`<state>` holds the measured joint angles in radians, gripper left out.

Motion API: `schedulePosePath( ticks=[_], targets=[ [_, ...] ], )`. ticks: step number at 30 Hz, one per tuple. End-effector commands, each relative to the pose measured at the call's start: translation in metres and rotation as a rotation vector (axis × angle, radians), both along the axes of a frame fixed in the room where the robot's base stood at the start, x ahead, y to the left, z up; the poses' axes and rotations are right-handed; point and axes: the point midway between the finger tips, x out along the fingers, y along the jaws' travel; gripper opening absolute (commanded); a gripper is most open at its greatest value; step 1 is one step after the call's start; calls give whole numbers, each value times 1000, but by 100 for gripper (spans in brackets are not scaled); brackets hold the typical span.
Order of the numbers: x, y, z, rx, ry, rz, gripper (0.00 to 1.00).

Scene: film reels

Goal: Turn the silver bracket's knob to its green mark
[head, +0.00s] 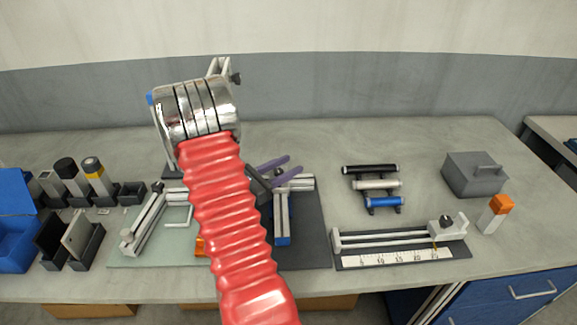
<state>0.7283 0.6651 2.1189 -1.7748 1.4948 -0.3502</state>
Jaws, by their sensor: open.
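My gripper (279,170) shows to the right of my red arm, with two purple fingers spread apart and nothing seen between them. It is over the silver rails on the mat; its height above them is unclear. A silver rail (146,218) with a black knob (157,187) lies on the pale green mat, left of my arm. I cannot tell which is the task's bracket. No green mark can be made out.
At left are blue bins (17,245), several cylinders (93,168) and a black holder (85,245). At right are rollers (376,186), a ruler slide (390,238), a grey box (474,174) and an orange-capped bottle (495,214). The back right tabletop is clear.

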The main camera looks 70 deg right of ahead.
Motion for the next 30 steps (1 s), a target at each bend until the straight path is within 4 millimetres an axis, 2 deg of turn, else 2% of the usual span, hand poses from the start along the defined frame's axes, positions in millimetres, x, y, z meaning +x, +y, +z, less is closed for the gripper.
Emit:
schedulePosePath(
  ticks=[11, 27, 30],
  targets=[
    [-3, -5, 0, 0, 0, 1, 42],
    [-3, -5, 0, 0, 0, 0, 4],
    [-3, -7, 0, 0, 0, 0, 0]
  ],
)
